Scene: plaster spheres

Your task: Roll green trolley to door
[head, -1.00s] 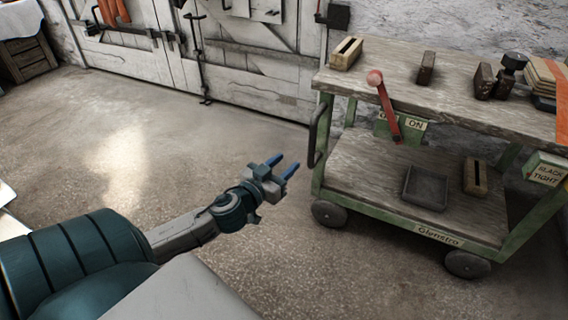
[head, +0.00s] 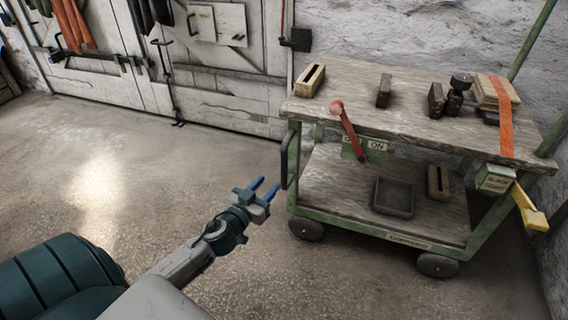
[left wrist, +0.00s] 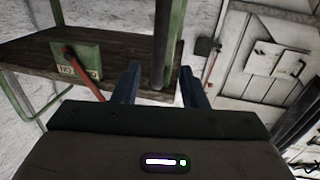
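The green trolley (head: 400,238) has two wooden decks and stands against the rough white wall. Its dark upright handle (head: 290,155) is on its left end. A red lever (head: 347,130) with a round knob is on its near side, beside an "ON" label. The white plank door (head: 225,85) is in the back wall, left of the trolley. My left gripper (head: 268,189) has its blue fingers apart, empty, just left of and short of the handle. In the left wrist view the handle (left wrist: 161,45) stands beyond and between the fingers (left wrist: 160,85). My right gripper is not in view.
The top deck carries wooden blocks (head: 384,90) and a stack with an orange strap (head: 499,95). The lower deck holds a grey tray (head: 394,197) and a slotted block (head: 437,183). A yellow piece (head: 530,210) is at the right end. The floor (head: 150,165) before the door is clear.

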